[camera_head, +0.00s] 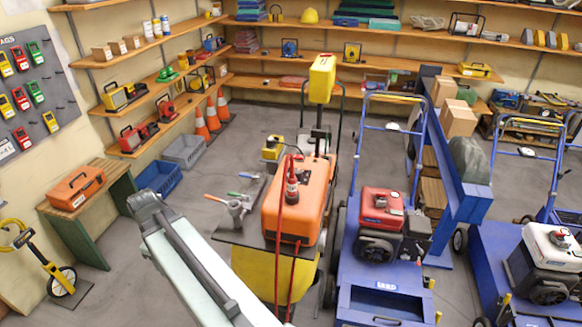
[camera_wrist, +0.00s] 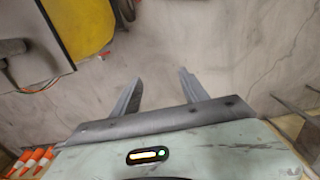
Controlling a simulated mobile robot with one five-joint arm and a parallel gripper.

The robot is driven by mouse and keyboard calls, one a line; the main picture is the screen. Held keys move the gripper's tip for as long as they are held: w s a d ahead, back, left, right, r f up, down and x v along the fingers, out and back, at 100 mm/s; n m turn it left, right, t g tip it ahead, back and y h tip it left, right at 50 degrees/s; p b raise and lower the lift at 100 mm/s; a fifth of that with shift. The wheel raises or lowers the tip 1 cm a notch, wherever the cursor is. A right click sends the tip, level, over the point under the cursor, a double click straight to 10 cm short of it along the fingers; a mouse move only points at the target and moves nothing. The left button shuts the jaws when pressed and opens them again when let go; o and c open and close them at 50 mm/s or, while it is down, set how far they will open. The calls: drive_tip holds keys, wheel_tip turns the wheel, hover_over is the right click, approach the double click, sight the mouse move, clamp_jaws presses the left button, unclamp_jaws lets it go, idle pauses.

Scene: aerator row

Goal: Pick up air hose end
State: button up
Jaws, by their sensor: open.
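A red hose (camera_head: 277,245) hangs in a loop over the front of the orange machine (camera_head: 315,190) in the head view. A red and black fitting (camera_head: 292,182) stands at its top; I cannot tell for sure whether it is the air hose end. In the wrist view a thin reddish line (camera_wrist: 42,88) shows beside a yellow body (camera_wrist: 80,25) at upper left. My gripper (camera_wrist: 158,88) has its two fingers spread, with only grey floor between them. Its fingers are not clearly seen in the head view, where my pale arm reaches up left of the machine.
A vise (camera_head: 236,210) and hand tools sit on a dark plate left of the orange machine. A blue cart (camera_head: 385,285) with a red engine stands at its right. Orange cones (camera_head: 213,115) and a green-legged bench (camera_head: 90,200) are at left.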

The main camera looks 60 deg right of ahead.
drive_tip(key=s+d+r+n+p, duration=0.2)
drive_tip(key=s+d+r+p, duration=0.15)
drive_tip(key=d+r, duration=0.55)
wheel_tip(320, 180, up, 14)
drive_tip(key=n+p, duration=0.7)
drive_tip(key=p, duration=0.9)
hover_over(291, 177)
drive_tip(key=shift+w+a+r, duration=0.1)
drive_tip(key=shift+a+r, duration=0.1)
drive_tip(key=shift+a, duration=0.2)
drive_tip(key=shift+s+d+b, duration=0.15)
drive_tip(key=shift+s+b, duration=0.05)
drive_tip(key=shift+b, duration=0.1)
wheel_tip(291, 177, down, 3)
drive_tip(key=b, duration=0.3)
drive_tip(key=shift+w+f, duration=0.1)
drive_tip(key=shift+f, duration=0.05)
drive_tip(key=f+b, duration=0.5)
drive_tip(key=shift+d+f, duration=0.1)
drive_tip(key=shift+d, duration=0.15)
drive_tip(key=shift+r, duration=0.2)
drive_tip(key=shift+c, duration=0.3)
clamp_jaws()
